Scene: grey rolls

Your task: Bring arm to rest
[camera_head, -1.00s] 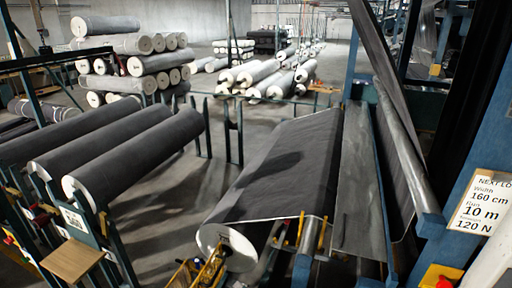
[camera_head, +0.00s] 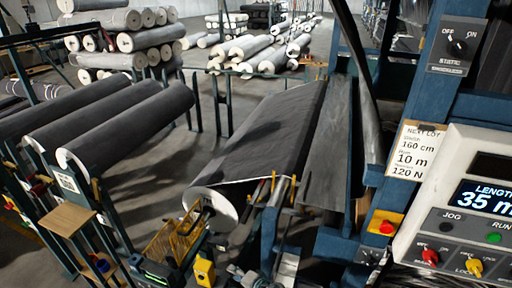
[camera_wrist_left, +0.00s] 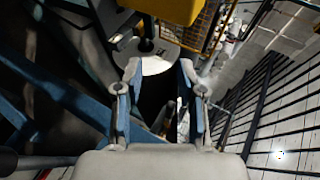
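My left gripper (camera_head: 246,275) shows small at the bottom edge of the head view, below the white roll end on the machine. In the left wrist view my left gripper (camera_wrist_left: 159,68) has its two fingers apart with nothing between them. A round metal disc (camera_wrist_left: 160,58) lies beyond the fingertips, apart from them as far as I can tell. My right gripper is in neither view.
A dark fabric roll (camera_head: 216,205) sits on the blue machine frame. A control panel (camera_head: 465,215) stands at right. A yellow wire guard (camera_head: 176,240) and yellow box (camera_head: 204,271) are near the left gripper. Dark rolls (camera_head: 130,130) lie on racks at left.

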